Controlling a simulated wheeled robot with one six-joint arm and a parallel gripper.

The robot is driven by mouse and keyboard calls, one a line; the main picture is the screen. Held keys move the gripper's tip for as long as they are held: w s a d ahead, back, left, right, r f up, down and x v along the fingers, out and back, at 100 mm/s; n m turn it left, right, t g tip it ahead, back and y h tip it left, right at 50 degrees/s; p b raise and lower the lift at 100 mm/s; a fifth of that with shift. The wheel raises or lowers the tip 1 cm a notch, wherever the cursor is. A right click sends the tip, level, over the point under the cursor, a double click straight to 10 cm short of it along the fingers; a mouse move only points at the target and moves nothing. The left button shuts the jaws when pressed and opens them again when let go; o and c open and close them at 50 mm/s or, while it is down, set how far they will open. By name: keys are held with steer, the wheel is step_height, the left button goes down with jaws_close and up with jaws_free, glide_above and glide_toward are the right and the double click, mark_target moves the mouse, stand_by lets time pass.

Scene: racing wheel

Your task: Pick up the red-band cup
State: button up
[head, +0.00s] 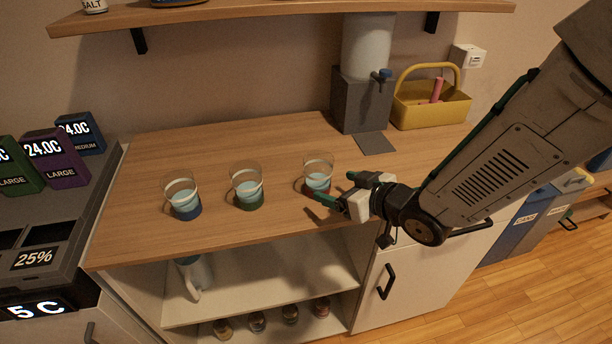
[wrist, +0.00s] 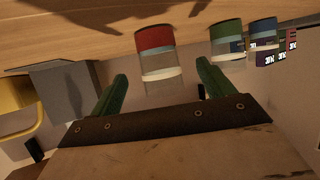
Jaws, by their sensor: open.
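The red-band cup (head: 318,178) stands on the wooden counter, the rightmost of three clear cups in a row. In the wrist view the red-band cup (wrist: 156,50) appears upside down, its red band toward the top, between the two green fingers. My gripper (head: 338,188) is open just to the right of this cup, with a finger in front of its lower part. In the wrist view my gripper (wrist: 160,85) has a finger on each side of the cup's clear part. I cannot tell whether either finger touches it.
The green-band cup (head: 247,188) and the blue-band cup (head: 183,196) stand to the left. A dispenser (head: 362,98) and a yellow caddy (head: 432,108) stand at the back right. A shelf (head: 270,14) hangs above. The counter (head: 225,150) behind the cups is clear.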

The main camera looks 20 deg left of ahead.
mark_target(326, 181)
steer(key=x, duration=0.8)
steer(key=shift+r, duration=0.2)
steer(key=c, duration=1.1)
